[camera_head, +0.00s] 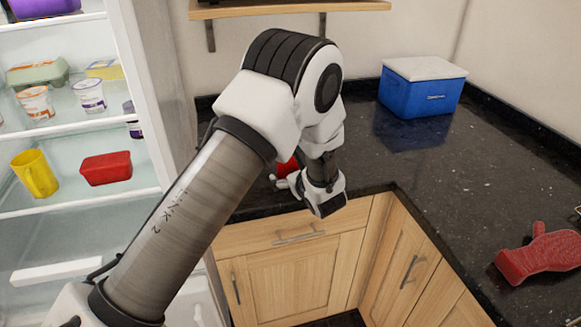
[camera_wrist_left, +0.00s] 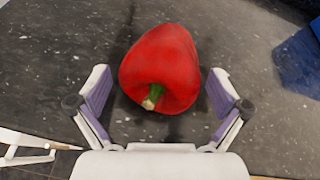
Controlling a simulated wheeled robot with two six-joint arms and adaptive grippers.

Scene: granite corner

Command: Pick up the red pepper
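The red pepper (camera_wrist_left: 162,62) lies on the dark granite counter, its green stem towards the gripper in the left wrist view. In the head view only a small red part of it (camera_head: 288,167) shows behind my left arm. My left gripper (camera_wrist_left: 160,98) is open, with one finger on each side of the pepper's stem end. Gaps show between the pepper and both fingers. In the head view the left gripper (camera_head: 285,182) is mostly hidden by its own wrist. My right gripper is in neither view.
A blue cooler with a white lid (camera_head: 422,88) stands at the back of the counter. A red oven mitt (camera_head: 540,252) lies at the right. A wooden shelf (camera_head: 290,8) hangs above.

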